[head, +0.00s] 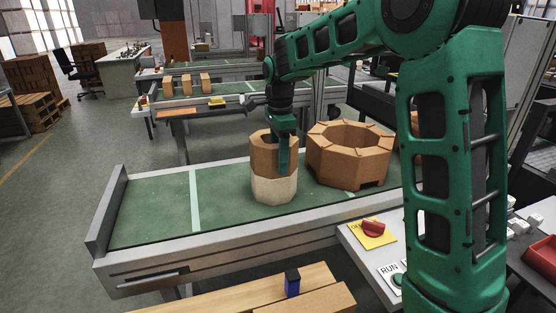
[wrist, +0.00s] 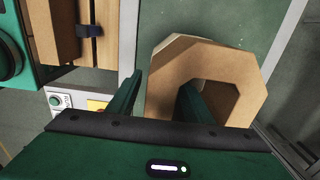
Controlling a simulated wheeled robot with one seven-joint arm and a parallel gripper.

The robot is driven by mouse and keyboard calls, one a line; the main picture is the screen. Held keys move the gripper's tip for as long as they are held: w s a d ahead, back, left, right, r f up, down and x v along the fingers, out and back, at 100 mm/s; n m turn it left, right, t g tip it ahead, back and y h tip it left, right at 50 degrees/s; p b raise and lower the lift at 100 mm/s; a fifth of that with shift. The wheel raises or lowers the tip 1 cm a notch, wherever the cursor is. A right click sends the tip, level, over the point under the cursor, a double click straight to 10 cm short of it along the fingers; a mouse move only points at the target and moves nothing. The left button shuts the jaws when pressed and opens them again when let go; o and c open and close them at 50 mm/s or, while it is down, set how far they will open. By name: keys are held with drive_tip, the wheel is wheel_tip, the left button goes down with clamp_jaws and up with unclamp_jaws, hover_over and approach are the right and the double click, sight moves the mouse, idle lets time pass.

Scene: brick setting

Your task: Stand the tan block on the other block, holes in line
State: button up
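The tan block (head: 262,156), an eight-sided ring, stands upright on a pale cream block (head: 274,189) on the green belt. Their outer sides nearly line up in the head view. The wrist view shows the tan block (wrist: 245,82) from above, with its hole. My gripper (head: 284,160) is at the tan block, fingers pointing down. In the wrist view my gripper (wrist: 160,90) straddles one wall: one finger is outside, the other in the hole. A narrow gap shows beside the outer finger. The cream block's hole is hidden.
A large brown octagonal ring (head: 350,151) stands close on the right on the belt (head: 150,207). The belt's left part is clear. A control panel with a red knob (head: 373,227) and a wooden board with a blue piece (head: 292,283) are in front.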

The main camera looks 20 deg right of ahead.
wheel_tip(320, 180, up, 13)
drive_tip(key=shift+f, duration=0.1)
drive_tip(key=s+d+f+n, duration=0.4)
drive_tip(key=s+d, duration=0.4)
drive_tip(key=s, duration=0.5)
drive_tip(key=s+d+f+n, duration=0.45)
drive_tip(key=s+d, duration=0.45)
drive_tip(key=s, duration=0.4)
drive_tip(key=s+f+n, duration=0.3)
drive_tip(key=s+f, duration=0.4)
drive_tip(key=s, duration=0.5)
drive_tip(key=shift+s+d+f, duration=0.15)
drive_tip(key=shift+d+f, duration=0.1)
drive_tip(key=shift+f, duration=0.15)
drive_tip(key=shift+w+f, duration=0.2)
drive_tip(key=shift+w, duration=0.4)
